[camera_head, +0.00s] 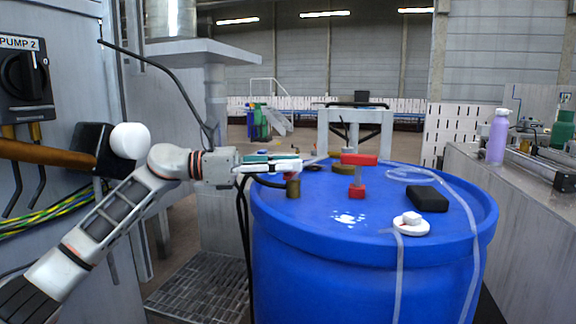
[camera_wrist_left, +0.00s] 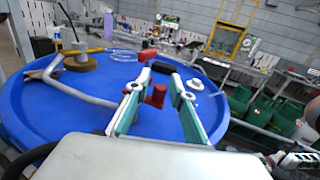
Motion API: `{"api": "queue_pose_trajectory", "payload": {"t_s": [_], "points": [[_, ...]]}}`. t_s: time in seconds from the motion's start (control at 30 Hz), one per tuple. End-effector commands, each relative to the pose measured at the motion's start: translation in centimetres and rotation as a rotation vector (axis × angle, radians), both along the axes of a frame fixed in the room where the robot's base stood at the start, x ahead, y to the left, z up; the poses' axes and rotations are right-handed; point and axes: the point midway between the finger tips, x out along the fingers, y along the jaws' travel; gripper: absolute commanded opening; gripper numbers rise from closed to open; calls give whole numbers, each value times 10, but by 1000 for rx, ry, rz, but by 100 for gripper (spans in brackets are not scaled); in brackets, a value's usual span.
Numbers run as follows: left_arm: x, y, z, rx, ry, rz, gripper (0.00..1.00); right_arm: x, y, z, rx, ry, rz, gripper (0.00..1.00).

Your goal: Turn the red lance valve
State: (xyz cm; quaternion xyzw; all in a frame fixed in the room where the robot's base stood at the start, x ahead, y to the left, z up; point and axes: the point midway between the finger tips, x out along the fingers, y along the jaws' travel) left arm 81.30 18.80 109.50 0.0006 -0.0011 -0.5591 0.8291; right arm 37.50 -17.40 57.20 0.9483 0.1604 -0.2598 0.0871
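The red lance valve (camera_head: 359,160) stands on the blue drum lid in the head view, with a red bar on top, a grey stem and a red block below. In the left wrist view its red bar (camera_wrist_left: 148,55) shows just past the fingertips and a red block (camera_wrist_left: 157,95) shows between the fingers. My left gripper (camera_head: 298,164) reaches over the drum's left rim and lies left of the valve, apart from it. In the left wrist view my left gripper (camera_wrist_left: 161,80) has its fingers spread, with nothing clamped.
The blue drum (camera_head: 330,235) carries a black box (camera_head: 428,198), a white round cap (camera_head: 411,224), a brass fitting (camera_head: 293,187) and clear hose. A purple bottle (camera_head: 497,137) stands on the right counter. A pump switch panel (camera_head: 25,75) is at far left.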

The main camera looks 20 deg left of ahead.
Motion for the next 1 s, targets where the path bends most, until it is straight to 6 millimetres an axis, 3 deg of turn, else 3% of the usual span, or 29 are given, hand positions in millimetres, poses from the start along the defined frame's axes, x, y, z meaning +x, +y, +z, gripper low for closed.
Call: {"api": "queue_pose_trajectory", "payload": {"t_s": [0.47, 1.0], "points": [[-3, 8, -1, 0, 3, 0, 30, -1, 1, -1, 2, 3, -1, 30], [-39, 98, -1, 1, 3, 2, 30, -1, 0, -1, 0, 2, -1, 30]]}}
